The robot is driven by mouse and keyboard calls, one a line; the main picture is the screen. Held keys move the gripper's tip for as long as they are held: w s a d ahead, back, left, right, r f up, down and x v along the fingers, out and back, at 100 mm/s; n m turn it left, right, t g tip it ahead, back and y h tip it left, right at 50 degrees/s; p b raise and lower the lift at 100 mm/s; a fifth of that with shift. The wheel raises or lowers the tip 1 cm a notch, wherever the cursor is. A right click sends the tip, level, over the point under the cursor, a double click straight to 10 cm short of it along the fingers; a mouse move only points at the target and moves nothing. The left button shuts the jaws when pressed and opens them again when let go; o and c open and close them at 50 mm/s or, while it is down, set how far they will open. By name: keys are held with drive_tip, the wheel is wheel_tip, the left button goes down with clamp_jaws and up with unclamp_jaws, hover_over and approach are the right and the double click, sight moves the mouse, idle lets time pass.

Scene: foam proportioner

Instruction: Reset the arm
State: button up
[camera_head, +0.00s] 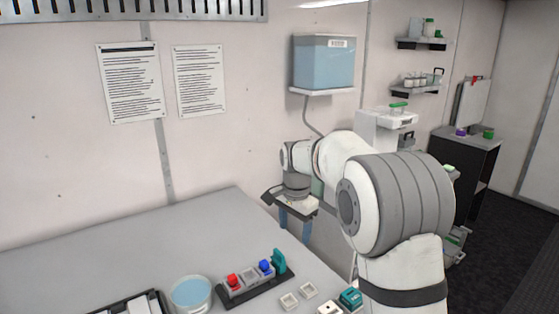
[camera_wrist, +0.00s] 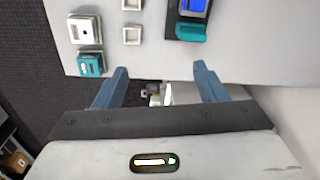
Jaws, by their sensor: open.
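My gripper (camera_head: 295,228) hangs beyond the table's far right edge in the head view, with its two blue fingers pointing down. In the wrist view my gripper (camera_wrist: 160,70) shows its fingers wide apart with nothing held between them. My white and grey arm reaches across the right of the head view, bent at the elbow. The fingertips overlap the table edge in the wrist view; I cannot tell their height relative to the tabletop.
The grey table (camera_head: 180,240) holds a cup of blue liquid (camera_head: 191,293), a dark block with red and blue parts (camera_head: 255,280), small white squares (camera_head: 290,300) and a teal-topped piece (camera_head: 350,298). A blue tank (camera_head: 325,65) hangs on the wall. A dark cabinet (camera_head: 470,155) stands right.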

drive_tip(key=s+d+r+n+t, duration=0.15)
drive_tip(key=s+d, duration=0.25)
drive_tip(key=s, duration=0.4)
drive_tip(key=s+d+r+n, duration=0.3)
drive_tip(key=s, duration=0.5)
drive_tip(key=s+d+f+n, duration=0.1)
drive_tip(key=s+d+n, duration=0.1)
drive_tip(key=s, duration=0.5)
drive_tip(key=s+d+f+n+t, duration=0.1)
drive_tip(key=s+d+f+n, duration=0.1)
drive_tip(key=s, duration=0.6)
drive_tip(key=shift+s+f+n, duration=0.2)
drive_tip(key=shift+f+n, duration=0.1)
drive_tip(key=shift+n, duration=0.05)
drive_tip(key=shift+d, duration=0.1)
